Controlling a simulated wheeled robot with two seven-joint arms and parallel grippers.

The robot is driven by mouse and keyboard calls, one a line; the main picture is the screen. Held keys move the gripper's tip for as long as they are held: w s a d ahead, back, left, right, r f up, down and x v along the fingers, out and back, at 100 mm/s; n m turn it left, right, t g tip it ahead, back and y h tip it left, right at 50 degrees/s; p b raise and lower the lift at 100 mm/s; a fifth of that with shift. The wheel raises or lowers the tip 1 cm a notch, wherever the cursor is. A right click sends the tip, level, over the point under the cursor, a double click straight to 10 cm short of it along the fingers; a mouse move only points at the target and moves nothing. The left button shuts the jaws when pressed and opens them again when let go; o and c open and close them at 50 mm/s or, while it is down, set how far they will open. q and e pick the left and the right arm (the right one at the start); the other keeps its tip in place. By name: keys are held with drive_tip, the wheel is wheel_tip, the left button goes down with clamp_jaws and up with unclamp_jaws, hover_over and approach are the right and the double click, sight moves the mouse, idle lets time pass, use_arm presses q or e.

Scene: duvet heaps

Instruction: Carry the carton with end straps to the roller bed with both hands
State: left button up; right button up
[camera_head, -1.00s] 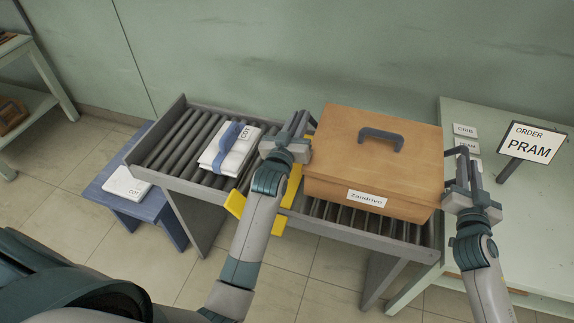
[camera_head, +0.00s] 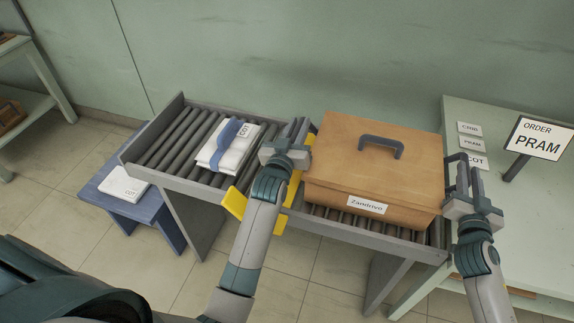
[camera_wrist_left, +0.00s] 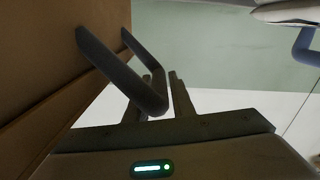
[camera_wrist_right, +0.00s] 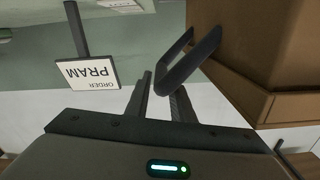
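The orange-brown carton (camera_head: 370,155) has a dark top handle and a "Zandrivo" label. It is level over the right part of the grey roller bed (camera_head: 215,192); whether its underside touches the rollers is unclear. My left gripper (camera_head: 296,132) is at the carton's left end, its fingers closed around the dark left end strap (camera_wrist_left: 120,75). My right gripper (camera_head: 468,182) is at the right end, its fingers closed around the right end strap (camera_wrist_right: 190,70). The strap loops stand out from the carton's ends.
A white folded pack with a blue band (camera_head: 228,146) lies on the bed's left part. Yellow pieces (camera_head: 236,203) stand between it and the carton. A pale green table (camera_head: 520,230) with cards and a PRAM order sign (camera_head: 538,138) is at right.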

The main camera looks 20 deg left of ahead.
use_arm(q)
drive_tip(key=shift+o, duration=1.1)
use_arm(e)
drive_tip(key=shift+o, duration=1.1)
drive_tip(key=shift+s+r, duration=0.1)
use_arm(q)
drive_tip(key=shift+s, duration=0.1)
drive_tip(key=s+d, duration=0.1)
drive_tip(key=s, duration=1.1)
drive_tip(key=shift+w, duration=0.1)
use_arm(e)
drive_tip(key=shift+s, duration=0.1)
drive_tip(key=s, duration=1.1)
drive_tip(key=shift+s+d, duration=0.35)
drive_tip(key=shift+d, duration=0.05)
